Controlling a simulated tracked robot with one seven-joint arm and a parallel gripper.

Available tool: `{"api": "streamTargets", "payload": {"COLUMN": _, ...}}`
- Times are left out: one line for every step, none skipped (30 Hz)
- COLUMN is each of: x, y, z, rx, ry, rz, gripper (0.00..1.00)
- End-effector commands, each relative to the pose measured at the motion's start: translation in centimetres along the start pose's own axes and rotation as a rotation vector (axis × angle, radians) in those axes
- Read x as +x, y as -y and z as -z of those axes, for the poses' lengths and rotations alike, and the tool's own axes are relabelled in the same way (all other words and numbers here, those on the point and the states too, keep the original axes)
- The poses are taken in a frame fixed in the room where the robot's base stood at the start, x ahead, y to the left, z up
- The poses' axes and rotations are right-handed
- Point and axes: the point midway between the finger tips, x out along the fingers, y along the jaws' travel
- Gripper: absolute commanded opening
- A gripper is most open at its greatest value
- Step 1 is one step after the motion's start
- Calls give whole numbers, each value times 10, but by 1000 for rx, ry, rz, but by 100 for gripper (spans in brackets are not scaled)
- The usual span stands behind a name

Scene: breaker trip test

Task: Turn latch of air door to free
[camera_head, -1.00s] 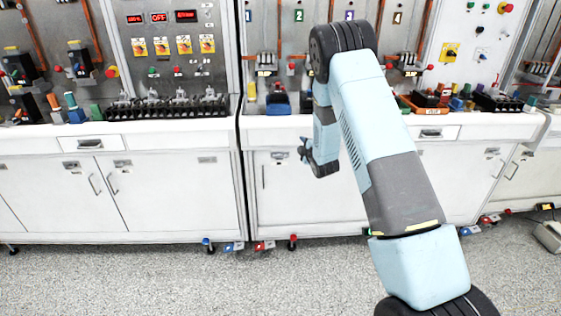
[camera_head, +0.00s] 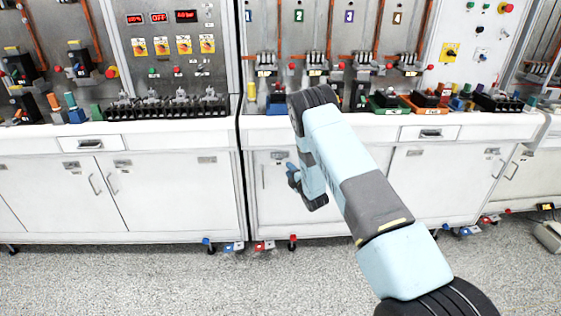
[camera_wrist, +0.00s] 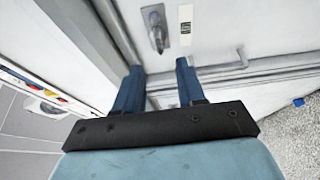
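A white cabinet door (camera_head: 272,205) stands in front of my gripper (camera_head: 294,175) in the head view. A small metal latch (camera_head: 279,155) is near its top, just above and left of the gripper. In the wrist view, a latch with a dark metal lever on a plate (camera_wrist: 155,28) shows at the top, beyond the fingertips. My gripper (camera_wrist: 158,77) has its two blue fingers apart, with nothing between them. The fingers appear not to touch the latch. No label naming the air door is legible.
A bar handle (camera_wrist: 243,57) and a small label plate (camera_wrist: 185,20) show near the latch in the wrist view. Above the cabinet is a white counter (camera_head: 275,128) with electrical panels behind. The grey floor (camera_head: 150,285) in front is clear.

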Motion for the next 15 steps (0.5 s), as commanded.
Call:
{"api": "streamTargets", "payload": {"x": 10, "y": 0, "z": 0, "rx": 0, "ry": -1, "rz": -3, "gripper": 39}}
{"api": "streamTargets", "payload": {"x": 15, "y": -1, "z": 0, "rx": 0, "ry": 0, "rz": -3, "gripper": 39}}
{"api": "streamTargets", "payload": {"x": 22, "y": -1, "z": 0, "rx": 0, "ry": 0, "rz": -3, "gripper": 39}}
{"api": "streamTargets", "payload": {"x": 28, "y": -1, "z": 0, "rx": 0, "ry": 0, "rz": -3, "gripper": 39}}
{"api": "streamTargets", "payload": {"x": 33, "y": 0, "z": 0, "rx": 0, "ry": 0, "rz": -2, "gripper": 39}}
{"api": "streamTargets", "payload": {"x": 40, "y": -1, "z": 0, "rx": 0, "ry": 0, "rz": -3, "gripper": 39}}
{"api": "streamTargets", "payload": {"x": 45, "y": 0, "z": 0, "rx": 1, "ry": 0, "rz": -2, "gripper": 39}}
{"api": "streamTargets", "payload": {"x": 50, "y": 0, "z": 0, "rx": 1, "ry": 0, "rz": -2, "gripper": 39}}
{"api": "streamTargets", "payload": {"x": 57, "y": 0, "z": 0, "rx": 1, "ry": 0, "rz": -2, "gripper": 39}}
{"api": "streamTargets", "payload": {"x": 62, "y": 0, "z": 0, "rx": 1, "ry": 0, "rz": -2, "gripper": 39}}
{"api": "streamTargets", "payload": {"x": 66, "y": -1, "z": 0, "rx": 1, "ry": 0, "rz": -2, "gripper": 39}}
{"api": "streamTargets", "payload": {"x": 73, "y": -1, "z": 0, "rx": 1, "ry": 0, "rz": -2, "gripper": 39}}
{"api": "streamTargets", "payload": {"x": 76, "y": -1, "z": 0, "rx": 1, "ry": 0, "rz": -2, "gripper": 39}}
{"api": "streamTargets", "payload": {"x": 80, "y": -1, "z": 0, "rx": 1, "ry": 0, "rz": -2, "gripper": 39}}
{"api": "streamTargets", "payload": {"x": 84, "y": 0, "z": 0, "rx": 1, "ry": 0, "rz": -1, "gripper": 39}}
